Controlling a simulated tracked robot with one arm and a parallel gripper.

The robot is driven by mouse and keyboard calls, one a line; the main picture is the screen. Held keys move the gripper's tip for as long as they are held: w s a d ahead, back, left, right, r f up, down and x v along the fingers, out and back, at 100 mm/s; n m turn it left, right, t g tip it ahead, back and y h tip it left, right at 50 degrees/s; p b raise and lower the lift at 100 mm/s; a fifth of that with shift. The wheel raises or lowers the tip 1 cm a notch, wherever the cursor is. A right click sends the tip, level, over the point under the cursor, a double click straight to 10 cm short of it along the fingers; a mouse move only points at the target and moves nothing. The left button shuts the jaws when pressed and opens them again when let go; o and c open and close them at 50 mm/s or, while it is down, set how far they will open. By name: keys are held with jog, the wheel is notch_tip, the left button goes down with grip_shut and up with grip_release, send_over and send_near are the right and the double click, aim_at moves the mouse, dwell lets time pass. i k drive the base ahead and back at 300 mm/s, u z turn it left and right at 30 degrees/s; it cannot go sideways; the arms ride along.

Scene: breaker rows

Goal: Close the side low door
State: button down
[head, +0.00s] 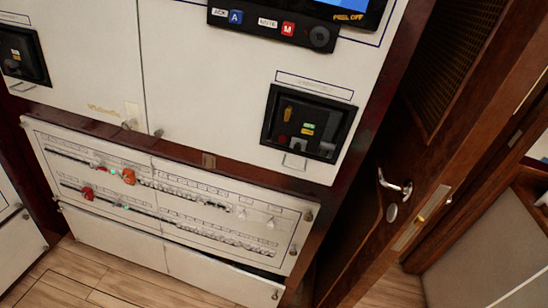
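Two white low doors sit under the breaker panel, a left one (110,240) and a right one (222,278). A dark gap shows above the right one, widest at its right end, so it may stand slightly ajar. Another white low panel (18,245) with small knobs shows at the left edge, cut off by the frame. I cannot tell from this view which of these is the side low door. My gripper is not in view.
The white breaker panel (170,165) has rows of switches, with red and orange ones at left. Above are black inset units (308,122) and a screen (340,8). A wooden door (385,240) with a metal handle (394,184) stands open at right. Wood floor (75,288) shows at lower left.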

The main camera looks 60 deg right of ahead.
aim_at(247, 289)
jog(key=u, duration=0.1)
jog(key=i, duration=0.95)
jog(key=z, duration=1.2)
